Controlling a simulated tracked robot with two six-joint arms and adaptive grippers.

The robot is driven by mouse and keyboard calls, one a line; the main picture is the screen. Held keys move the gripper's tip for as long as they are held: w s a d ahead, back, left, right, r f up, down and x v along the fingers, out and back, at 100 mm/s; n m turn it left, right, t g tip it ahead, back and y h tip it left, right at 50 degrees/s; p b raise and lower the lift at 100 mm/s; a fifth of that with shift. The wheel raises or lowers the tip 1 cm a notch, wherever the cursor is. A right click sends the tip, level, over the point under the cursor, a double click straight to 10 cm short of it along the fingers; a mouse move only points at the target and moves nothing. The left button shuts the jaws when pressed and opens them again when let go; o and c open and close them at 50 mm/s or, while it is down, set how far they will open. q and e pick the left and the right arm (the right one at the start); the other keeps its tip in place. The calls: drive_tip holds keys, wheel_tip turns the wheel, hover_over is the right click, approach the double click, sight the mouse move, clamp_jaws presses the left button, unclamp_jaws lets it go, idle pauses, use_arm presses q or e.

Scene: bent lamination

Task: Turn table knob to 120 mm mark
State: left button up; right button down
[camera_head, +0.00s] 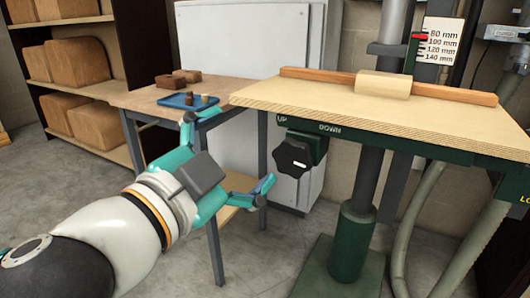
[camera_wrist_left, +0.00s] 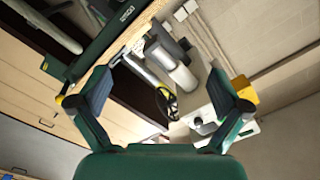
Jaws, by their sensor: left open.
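The black lobed table knob (camera_head: 293,157) sits on a green housing under the front edge of the table (camera_head: 330,101), below the words UP and DOWN. A white scale (camera_head: 441,45) behind the table reads 80, 100, 120 and 140 mm. Its red pointer (camera_head: 417,36) stands close to the 80 mm mark. My left gripper (camera_head: 226,152) is open and empty, left of the knob and apart from it. Its spread fingers also show in the left wrist view (camera_wrist_left: 163,93); I cannot make out the knob there. My right gripper is not in view.
A wooden bar (camera_head: 326,75) and a pale block (camera_head: 382,84) lie on the table. A green column (camera_head: 353,240) stands below the table, right of the knob.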

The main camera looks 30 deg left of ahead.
use_arm(q)
drive_tip(key=n, duration=1)
approach(290, 161)
drive_tip(key=w+p, duration=0.1)
drive_tip(key=p, duration=0.2)
drive_tip(key=w+p, duration=0.2)
drive_tip(key=p, duration=0.2)
drive_tip(key=w+p, duration=0.2)
drive_tip(key=p, duration=0.2)
drive_tip(key=shift+w+r, duration=0.2)
drive_tip(key=shift+r, duration=0.1)
drive_tip(key=w, duration=0.4)
drive_tip(key=shift+f+b, duration=0.3)
drive_tip(key=shift+f, duration=0.05)
drive_tip(key=shift+w+a, duration=0.1)
drive_tip(key=shift+w, duration=0.75)
